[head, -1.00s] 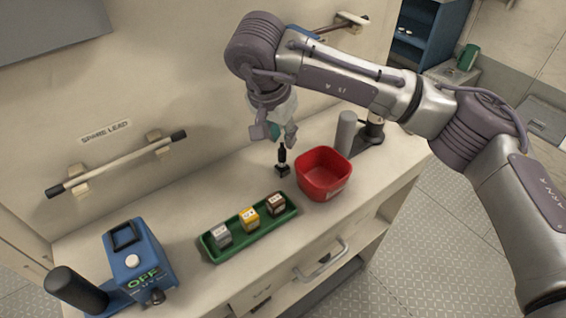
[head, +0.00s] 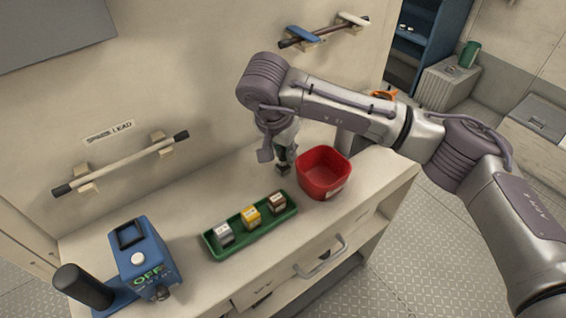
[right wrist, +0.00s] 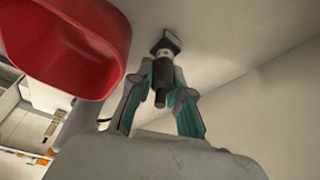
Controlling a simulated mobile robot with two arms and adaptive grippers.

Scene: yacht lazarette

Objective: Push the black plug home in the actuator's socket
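The black plug (right wrist: 161,76) stands upright on the counter, to the left of the red bin. Its small dark square base (head: 283,170) shows below my right gripper (head: 277,157). In the right wrist view my right gripper (right wrist: 163,72) has a fingertip close against each side of the plug and looks shut on it. In the head view the fingers hide most of the plug. A blue box marked OFF (head: 146,262), with a black cylinder at its left, stands at the near left. I cannot tell where the socket is. My left gripper is not in view.
A red bin (head: 334,187) stands just right of the gripper; it also shows in the right wrist view (right wrist: 60,45). A green tray (head: 246,240) holding small labelled blocks lies in front. A wall rail (head: 122,165) is at the left. Counter left of the gripper is clear.

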